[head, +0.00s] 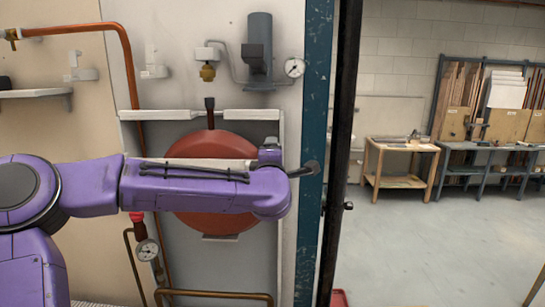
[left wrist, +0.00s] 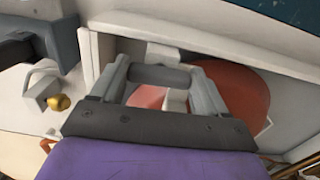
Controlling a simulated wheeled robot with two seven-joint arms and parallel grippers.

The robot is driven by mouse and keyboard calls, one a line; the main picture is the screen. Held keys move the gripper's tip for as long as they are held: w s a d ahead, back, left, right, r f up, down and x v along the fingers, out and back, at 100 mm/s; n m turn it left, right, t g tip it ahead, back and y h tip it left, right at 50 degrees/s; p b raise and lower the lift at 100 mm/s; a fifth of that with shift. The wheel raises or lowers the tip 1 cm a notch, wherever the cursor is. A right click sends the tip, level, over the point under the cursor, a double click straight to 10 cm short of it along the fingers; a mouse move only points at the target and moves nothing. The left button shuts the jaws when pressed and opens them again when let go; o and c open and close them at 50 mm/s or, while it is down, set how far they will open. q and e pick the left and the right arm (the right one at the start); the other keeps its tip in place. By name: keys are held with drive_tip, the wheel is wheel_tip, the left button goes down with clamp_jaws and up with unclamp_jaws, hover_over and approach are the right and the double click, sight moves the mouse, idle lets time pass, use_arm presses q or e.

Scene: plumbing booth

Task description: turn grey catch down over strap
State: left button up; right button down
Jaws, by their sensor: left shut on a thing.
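My left gripper (left wrist: 160,72) is in the left wrist view, its two pale grey fingers on either end of a short grey cylindrical bar, which looks like the grey catch (left wrist: 157,77). It is shut on this bar. A red round vessel (left wrist: 245,92) lies behind the fingers, with a small white piece (left wrist: 177,101), perhaps the strap, showing between them. In the head view my purple arm crosses the red vessel (head: 205,145) and hides its middle. A pale band (head: 200,163), possibly the strap, shows along the arm's upper edge. The catch's exact angle cannot be told. My right gripper is not in view.
A white frame (head: 155,115) surrounds the vessel. A pressure gauge (head: 294,68) and grey cylinder (head: 260,45) are above, with another gauge (head: 147,250) below left. A blue post (head: 314,120) stands close right. Open floor (head: 430,245) lies beyond.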

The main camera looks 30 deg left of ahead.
use_arm(q)
drive_tip(key=shift+m, duration=0.4)
drive_tip(key=o, duration=1.1)
drive_tip(key=shift+c, duration=0.2)
drive_tip(key=b+v, duration=0.2)
drive_tip(key=v, duration=0.8)
drive_tip(key=shift+s+d+b, duration=0.2)
drive_tip(key=shift+b, duration=0.2)
